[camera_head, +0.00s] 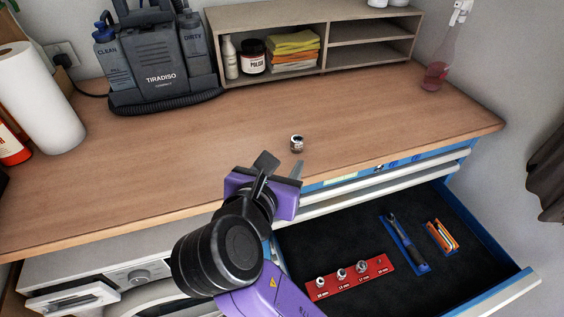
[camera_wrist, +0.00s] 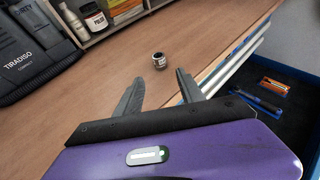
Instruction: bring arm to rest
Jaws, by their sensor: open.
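My gripper (camera_head: 279,171) is open and empty, held near the front edge of the wooden worktop (camera_head: 150,170). Its two dark fingers stand apart in the wrist view (camera_wrist: 159,92). A small metal socket (camera_head: 297,143) stands on the worktop just beyond the fingertips, apart from them. It also shows in the wrist view (camera_wrist: 159,61), past the gap between the fingers. My arm is bent, with its purple and black links in front of the chest.
An open drawer (camera_head: 330,245) holds a red socket rail (camera_head: 375,275) with several sockets, a ratchet in a blue tray (camera_head: 405,240) and an orange item (camera_head: 442,236). A shelf (camera_head: 370,34), a TIRADISO machine (camera_head: 160,60), a paper roll (camera_head: 38,100) and a spray bottle (camera_head: 435,72) stand around the worktop.

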